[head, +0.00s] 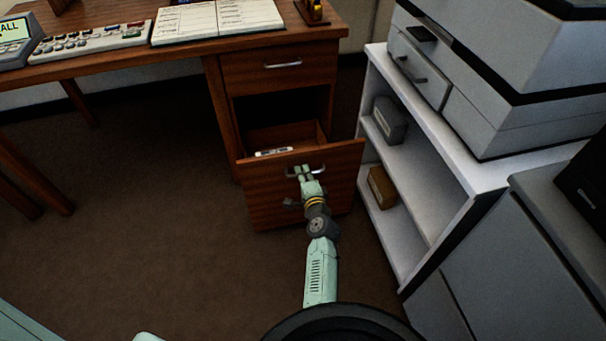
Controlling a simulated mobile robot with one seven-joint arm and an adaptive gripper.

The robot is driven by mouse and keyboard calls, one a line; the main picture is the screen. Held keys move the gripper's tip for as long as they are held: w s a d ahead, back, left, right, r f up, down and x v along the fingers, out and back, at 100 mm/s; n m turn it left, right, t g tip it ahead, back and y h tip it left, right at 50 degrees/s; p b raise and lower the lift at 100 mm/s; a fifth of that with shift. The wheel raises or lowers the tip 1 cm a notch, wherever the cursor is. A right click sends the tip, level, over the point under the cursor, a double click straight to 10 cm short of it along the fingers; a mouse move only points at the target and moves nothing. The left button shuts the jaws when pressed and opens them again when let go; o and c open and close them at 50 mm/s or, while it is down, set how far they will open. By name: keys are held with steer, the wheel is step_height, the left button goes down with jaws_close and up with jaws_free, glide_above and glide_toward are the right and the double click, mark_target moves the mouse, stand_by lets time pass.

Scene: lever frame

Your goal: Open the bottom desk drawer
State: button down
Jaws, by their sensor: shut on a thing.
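The bottom desk drawer (271,197) is a brown wooden drawer under the right side of the desk. It stands pulled out from the desk, and its inside shows from above. A small white item (273,152) lies in it. Its metal handle (319,171) is on the upper part of the front. My gripper (305,171) is at this handle and shut on it. The fingers cover the handle's left and middle part.
The upper drawer (277,67) is closed, with a dark gap below it. A white shelf unit (439,187) with a printer (510,70) on top stands close to the right of the open drawer. Brown carpet (150,240) lies free to the left.

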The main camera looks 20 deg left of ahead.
steer(key=c, duration=1.7)
jaws_free()
steer(key=shift+r, duration=0.1)
